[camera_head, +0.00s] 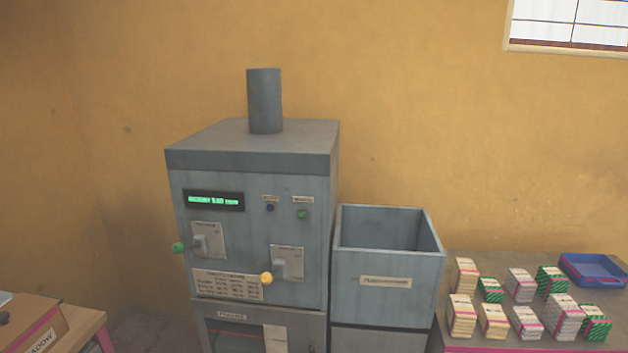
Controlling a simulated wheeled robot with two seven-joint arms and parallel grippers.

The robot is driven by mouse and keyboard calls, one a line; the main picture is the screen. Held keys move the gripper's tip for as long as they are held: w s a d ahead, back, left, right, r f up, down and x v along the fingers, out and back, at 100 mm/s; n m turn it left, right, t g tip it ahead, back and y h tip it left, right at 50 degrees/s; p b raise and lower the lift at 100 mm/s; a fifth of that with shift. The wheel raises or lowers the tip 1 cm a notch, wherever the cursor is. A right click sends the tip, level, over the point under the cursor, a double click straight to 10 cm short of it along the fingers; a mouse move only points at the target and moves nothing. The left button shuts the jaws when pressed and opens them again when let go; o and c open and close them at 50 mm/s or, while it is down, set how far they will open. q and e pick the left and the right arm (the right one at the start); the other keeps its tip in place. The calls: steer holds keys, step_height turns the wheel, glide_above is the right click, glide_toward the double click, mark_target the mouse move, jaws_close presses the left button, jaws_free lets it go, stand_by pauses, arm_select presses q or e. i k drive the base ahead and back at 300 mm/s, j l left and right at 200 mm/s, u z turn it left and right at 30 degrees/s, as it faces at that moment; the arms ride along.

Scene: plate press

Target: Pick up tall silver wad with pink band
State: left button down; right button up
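A tall silver-grey wad with a pink band (563,320) stands upright in the front row on the grey table at the right. It is taller than the shorter silver wad (526,323) to its left and the green wad (596,325) to its right. Another silver wad (519,285) stands in the back row; its band is too small to read clearly. Neither of my grippers is in view, and nothing covers the wads apart from slight overlap between neighbours.
Tan wads (461,316) and other green wads (551,282) crowd around. A blue tray (594,270) lies at the back right. An open grey bin (387,282) and a tall grey press machine (250,240) stand left of the table. A box (35,330) sits at far left.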

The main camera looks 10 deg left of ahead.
mark_target(561, 315)
steer(key=i+l+z, duration=0.1)
steer(key=z, duration=0.25)
steer(key=i+l+z, duration=0.15)
steer(key=z, duration=0.15)
steer(key=i+l+z, duration=0.2)
steer(key=z, duration=0.15)
